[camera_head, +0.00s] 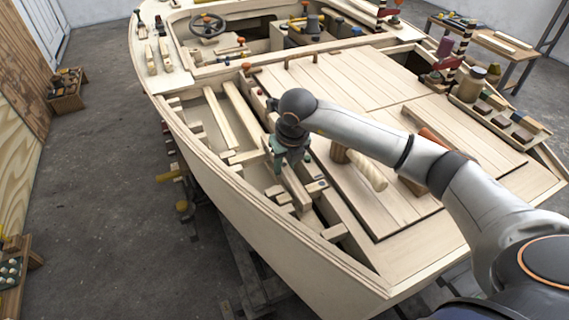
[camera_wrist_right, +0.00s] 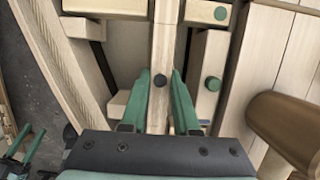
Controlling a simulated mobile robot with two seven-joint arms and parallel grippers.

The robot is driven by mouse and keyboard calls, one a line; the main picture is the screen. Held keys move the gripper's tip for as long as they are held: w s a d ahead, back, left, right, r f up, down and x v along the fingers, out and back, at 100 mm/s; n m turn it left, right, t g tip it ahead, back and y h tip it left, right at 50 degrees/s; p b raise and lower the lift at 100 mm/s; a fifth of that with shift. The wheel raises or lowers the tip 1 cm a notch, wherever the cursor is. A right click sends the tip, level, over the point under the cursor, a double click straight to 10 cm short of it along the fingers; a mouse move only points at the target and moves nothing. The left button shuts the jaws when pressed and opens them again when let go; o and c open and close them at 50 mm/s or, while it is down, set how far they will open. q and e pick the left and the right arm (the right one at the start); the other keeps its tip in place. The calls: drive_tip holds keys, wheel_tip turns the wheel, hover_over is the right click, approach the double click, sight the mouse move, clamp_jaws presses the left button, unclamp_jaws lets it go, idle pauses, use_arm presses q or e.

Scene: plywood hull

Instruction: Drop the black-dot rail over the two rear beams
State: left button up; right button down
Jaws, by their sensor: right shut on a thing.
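The black-dot rail is a pale wooden bar (camera_wrist_right: 163,45) with a round black dot on top. In the right wrist view it runs lengthwise between the green fingers of my right gripper (camera_wrist_right: 161,95), which is shut on it. In the head view my right gripper (camera_head: 290,155) holds the rail (camera_head: 298,192) inside the hull's open near-left bay. A cross beam (camera_wrist_right: 207,12) with a green dot meets the rail at the top of the wrist view. I cannot tell if the rail is seated there. My left gripper (camera_wrist_right: 25,143) shows partly at the wrist view's lower left, fingers apart.
A mallet with a brown head (camera_wrist_right: 290,125) lies on the deck right of the rail. A short block with a green dot (camera_wrist_right: 210,75) stands beside the rail. The hull side (camera_head: 205,165) bounds the bay on the left. Deck panels (camera_head: 390,180) lie to the right.

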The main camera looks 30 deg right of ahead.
drive_tip(key=shift+f, duration=0.3)
drive_tip(key=shift+f+b, duration=0.45)
drive_tip(key=shift+b, duration=0.05)
drive_tip(key=c, duration=1.1)
unclamp_jaws()
drive_tip(key=o, duration=0.5)
